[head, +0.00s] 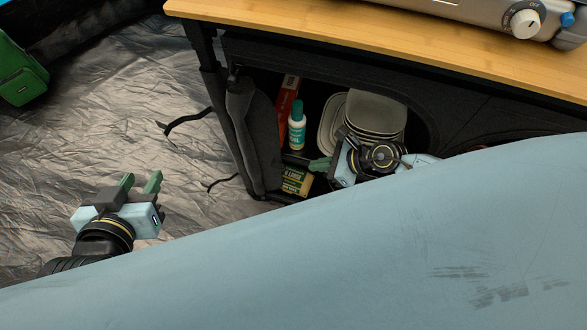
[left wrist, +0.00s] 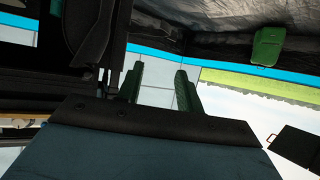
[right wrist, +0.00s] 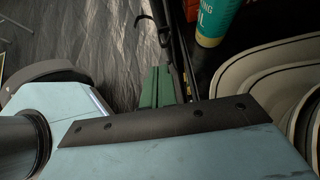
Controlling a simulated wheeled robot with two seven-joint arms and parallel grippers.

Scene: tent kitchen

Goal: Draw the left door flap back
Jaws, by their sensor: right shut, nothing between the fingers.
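The left door flap (head: 248,130) is dark grey fabric, bunched in a narrow upright fold at the left side of the cupboard opening. The opening beside it is uncovered. My right gripper (head: 320,165) is shut and empty in front of the opening, to the right of the flap and apart from it. Its green fingers (right wrist: 157,88) are together in the right wrist view. My left gripper (head: 140,183) is open and empty over the floor, well left of the flap. Its spread fingers show in the left wrist view (left wrist: 160,85).
Inside the cupboard are a teal-and-white bottle (head: 297,128), a red box (head: 288,95), a yellow-green box (head: 296,182) and stacked grey dishes (head: 372,115). Dark straps (head: 185,122) hang left of the flap. A wooden counter (head: 330,38) is above. The silvery floor (head: 120,110) is clear at left.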

